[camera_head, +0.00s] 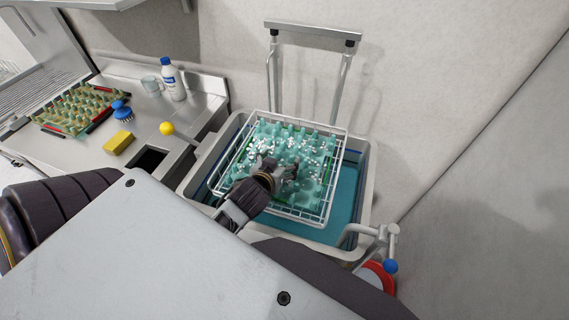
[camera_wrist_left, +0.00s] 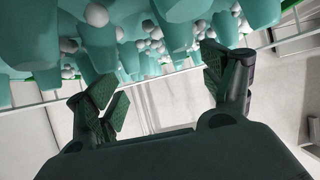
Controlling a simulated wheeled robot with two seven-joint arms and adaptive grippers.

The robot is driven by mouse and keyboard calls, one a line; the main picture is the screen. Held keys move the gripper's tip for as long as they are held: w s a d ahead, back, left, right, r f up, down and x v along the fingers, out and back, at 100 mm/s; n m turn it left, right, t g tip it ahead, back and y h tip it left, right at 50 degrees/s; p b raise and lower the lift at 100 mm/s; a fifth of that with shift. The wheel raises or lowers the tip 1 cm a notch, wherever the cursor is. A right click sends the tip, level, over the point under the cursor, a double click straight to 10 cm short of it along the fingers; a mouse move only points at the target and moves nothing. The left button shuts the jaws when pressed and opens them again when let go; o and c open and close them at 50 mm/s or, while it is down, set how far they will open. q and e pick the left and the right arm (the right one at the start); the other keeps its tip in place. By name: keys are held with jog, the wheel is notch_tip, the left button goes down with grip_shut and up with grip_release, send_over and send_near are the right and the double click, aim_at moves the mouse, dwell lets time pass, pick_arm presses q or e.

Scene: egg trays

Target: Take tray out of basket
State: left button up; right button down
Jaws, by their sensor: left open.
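A teal egg tray (camera_head: 318,150) with white foam on it lies in a white wire basket (camera_head: 339,152). It also shows close up along the top of the left wrist view (camera_wrist_left: 176,12), with white foam blobs between its bumps. My left gripper (camera_head: 287,168) is over the near middle part of the tray in the head view. In the left wrist view the left gripper (camera_wrist_left: 160,98) has its two fingers wide apart with nothing between them, just short of the tray's edge. I cannot tell whether a finger touches the tray. My right gripper is not in view.
The basket hangs at a sink (camera_head: 366,190) with blue water (camera_head: 342,205). A tap (camera_head: 375,232) stands at the right.

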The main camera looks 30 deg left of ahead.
aim_at(285, 162)
pick_arm(q)
jog(key=shift+w+f, duration=0.1)
jog(key=shift+w, duration=0.15)
dwell(0.3)
jog(key=shift+p+x, duration=0.45)
jog(key=shift+x, duration=2.1)
jog(key=shift+c, duration=0.5)
jog(key=c, duration=1.2)
jog(key=shift+r, duration=0.25)
notch_tip(285, 162, up, 10)
